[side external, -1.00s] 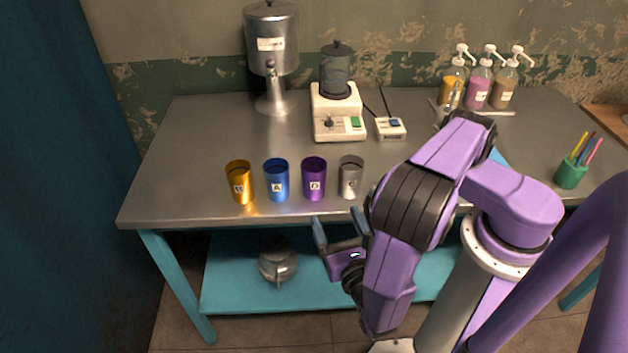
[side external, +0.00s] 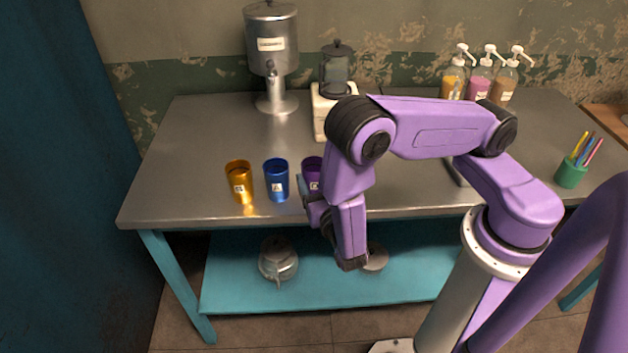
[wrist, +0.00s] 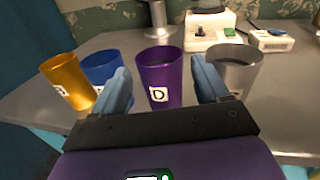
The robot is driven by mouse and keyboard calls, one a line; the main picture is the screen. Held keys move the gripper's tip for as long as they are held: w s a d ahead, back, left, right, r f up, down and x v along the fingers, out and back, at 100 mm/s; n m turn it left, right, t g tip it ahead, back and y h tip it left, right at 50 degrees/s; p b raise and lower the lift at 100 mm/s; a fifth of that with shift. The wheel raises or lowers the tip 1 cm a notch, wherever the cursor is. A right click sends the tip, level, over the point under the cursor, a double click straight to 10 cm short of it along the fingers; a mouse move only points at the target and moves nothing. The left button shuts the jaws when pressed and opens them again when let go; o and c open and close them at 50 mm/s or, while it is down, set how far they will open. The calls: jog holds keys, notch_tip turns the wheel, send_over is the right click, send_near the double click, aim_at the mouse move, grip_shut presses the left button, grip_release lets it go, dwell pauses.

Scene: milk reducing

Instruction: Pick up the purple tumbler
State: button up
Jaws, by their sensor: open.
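The purple tumbler (wrist: 160,78), labelled D, stands upright on the metal table. In the wrist view it shows between the two blue-grey fingers of my gripper (wrist: 162,85), which are open on either side of it. I cannot tell how far along the tumbler the fingers reach. In the side view the purple tumbler (side external: 313,168) is partly hidden by my arm, with my gripper (side external: 304,188) at its near side.
A blue tumbler (side external: 277,180) and a gold tumbler (side external: 239,182) stand to the left. A grey tumbler (wrist: 236,70) stands close on the right. Behind are a blender base (side external: 321,110) and a metal dispenser (side external: 271,45). The table's front left is clear.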

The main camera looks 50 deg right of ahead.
aim_at(314, 168)
jog(key=shift+x, duration=2.3)
jog(key=c, duration=0.8)
jog(key=shift+o, duration=0.2)
